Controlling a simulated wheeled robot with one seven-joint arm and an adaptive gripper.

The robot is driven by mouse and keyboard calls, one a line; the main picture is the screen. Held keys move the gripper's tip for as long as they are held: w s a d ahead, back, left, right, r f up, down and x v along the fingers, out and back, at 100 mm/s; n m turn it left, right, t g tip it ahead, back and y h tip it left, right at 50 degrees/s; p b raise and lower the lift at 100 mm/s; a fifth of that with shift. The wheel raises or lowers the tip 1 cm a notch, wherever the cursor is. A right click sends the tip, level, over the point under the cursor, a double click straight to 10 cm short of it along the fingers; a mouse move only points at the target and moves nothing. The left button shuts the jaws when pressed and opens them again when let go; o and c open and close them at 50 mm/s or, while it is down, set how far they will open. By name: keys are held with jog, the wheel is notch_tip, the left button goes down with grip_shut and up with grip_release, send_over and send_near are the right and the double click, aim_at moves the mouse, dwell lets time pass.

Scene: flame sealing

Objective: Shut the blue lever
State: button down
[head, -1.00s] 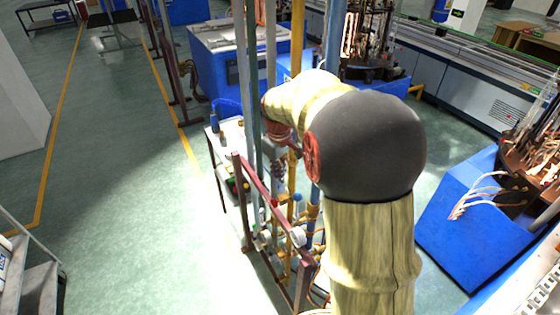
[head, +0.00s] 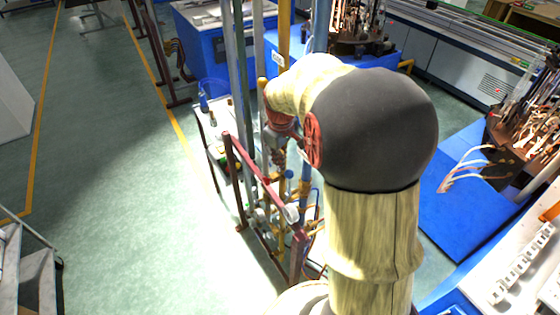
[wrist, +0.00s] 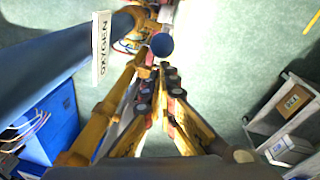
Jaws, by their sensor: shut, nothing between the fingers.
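A round blue handle (wrist: 161,44) shows in the wrist view just beyond my fingertips; I take it for the blue lever, seen end-on. Its position, open or shut, cannot be told. My gripper (wrist: 161,68) has its fingers together and empty, pointing at the handle, with a small gap or light contact that I cannot tell apart. In the head view small blue handles (head: 289,174) show among the pipes, and my arm hides part of this area.
A yellow pipe (wrist: 112,105) runs close to the left of my fingers. A dark red frame (head: 245,158) with gauges stands around the pipes in the head view. A white-topped table (head: 207,125) stands behind it. The green floor at left is open.

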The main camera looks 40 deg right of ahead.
jog(key=shift+s+a+t+b, duration=0.1)
jog(key=shift+s+t+b, duration=0.25)
jog(key=shift+b, duration=0.15)
